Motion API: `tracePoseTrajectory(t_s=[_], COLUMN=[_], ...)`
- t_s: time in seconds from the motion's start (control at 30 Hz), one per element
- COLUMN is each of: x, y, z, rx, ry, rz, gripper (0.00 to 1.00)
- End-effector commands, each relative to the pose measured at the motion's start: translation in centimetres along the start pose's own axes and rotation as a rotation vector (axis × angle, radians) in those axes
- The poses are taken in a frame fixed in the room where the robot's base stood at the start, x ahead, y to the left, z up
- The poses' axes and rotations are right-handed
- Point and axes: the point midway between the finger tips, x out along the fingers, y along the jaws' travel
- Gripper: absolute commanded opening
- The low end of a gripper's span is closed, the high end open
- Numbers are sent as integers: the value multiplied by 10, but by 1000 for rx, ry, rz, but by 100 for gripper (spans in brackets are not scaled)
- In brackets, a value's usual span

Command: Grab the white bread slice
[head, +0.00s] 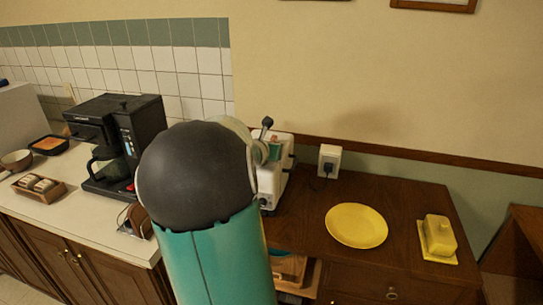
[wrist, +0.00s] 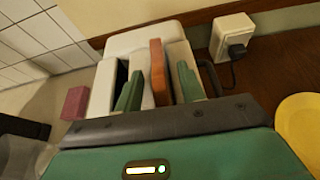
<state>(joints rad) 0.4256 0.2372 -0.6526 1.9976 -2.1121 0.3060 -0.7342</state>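A slab with a brown, crust-like edge (wrist: 158,72) stands upright in the top of a white toaster (wrist: 143,40) in the wrist view. It looks like a bread slice, but its white face is not clear. My gripper (wrist: 157,80) is open over the toaster, one green finger on each side of the slab, with gaps showing. In the head view the toaster (head: 270,182) stands at the left end of the brown cabinet, partly hidden by my arm. The fingers and slab are mostly hidden there.
A yellow plate (head: 356,225) and yellow butter dish (head: 438,237) lie right on the cabinet. A wall plug (head: 329,160) is behind the toaster. A coffee maker (head: 117,143) and wooden tray (head: 39,188) stand left. A pink block (wrist: 75,102) is left of the toaster.

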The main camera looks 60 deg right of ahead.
Motion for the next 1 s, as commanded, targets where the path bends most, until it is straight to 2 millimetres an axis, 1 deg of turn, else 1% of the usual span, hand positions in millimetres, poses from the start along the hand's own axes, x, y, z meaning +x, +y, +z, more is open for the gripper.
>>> tracePoseTrajectory(t_s=[0.1,0.17,0.2,0.27,0.3,0.73,0.87,1.0], x=[0,0,0,0,0,-2,-4,-9], y=[0,0,0,0,0,0,0,1], z=[0,0,0,0,0,3,9,20], rx=[0,0,0,0,0,2,2,3], ry=[0,0,0,0,0,-1,-3,-3], rz=[0,0,0,0,0,0,-1,0], gripper=[39,27,19,8,0,0,0,0])
